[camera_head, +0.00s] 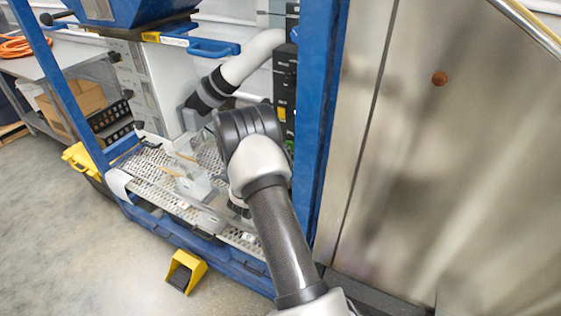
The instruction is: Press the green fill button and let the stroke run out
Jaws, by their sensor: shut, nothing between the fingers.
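My arm rises from the bottom edge to a large dark joint in front of the machine's blue frame (328,110). My gripper cannot be made out; the arm hides the area behind it. A stack of black boxes (286,75) with a yellow label stands just left of the blue post. A faint green spot (290,147) shows low on this stack, right at my arm's edge. It is too small and too covered to tell whether it is the green fill button. The blue hopper (130,12) is cut off at the top left.
A perforated metal deck (160,185) spans the frame's base. A white cabinet (140,85) stands behind it. A yellow foot pedal (185,272) sits on the floor in front. A large steel panel (450,150) closes off the right side. The floor at lower left is clear.

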